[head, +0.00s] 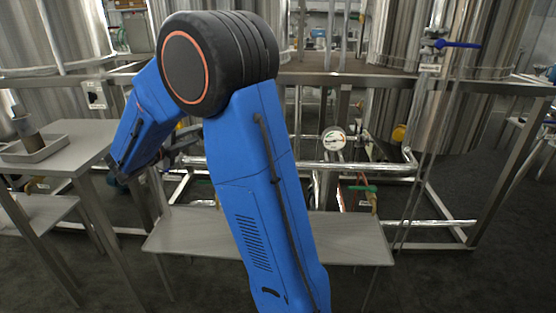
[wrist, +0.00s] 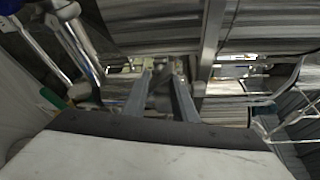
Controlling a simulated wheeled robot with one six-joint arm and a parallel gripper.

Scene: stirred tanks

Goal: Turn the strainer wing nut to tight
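I cannot make out the strainer wing nut for certain in either view. In the wrist view my gripper (wrist: 164,75) has its two grey fingers apart, pointing at the pipework under the tanks. A dark shape (wrist: 160,94) shows in the gap between them; I cannot tell whether it is a part of the strainer or whether the fingers touch it. In the head view my blue arm crosses the middle and hides part of the pipework. My gripper (head: 190,138) shows only in part there, left of the arm, near the pipe frame.
A pressure gauge (head: 334,139) stands on the pipework, with a green handle (head: 361,188) below right. A blue valve handle (head: 458,44) is at upper right. A grey tray (head: 42,150) sits on the left table (head: 80,140). A low grey bench (head: 345,236) stands before the metal frame.

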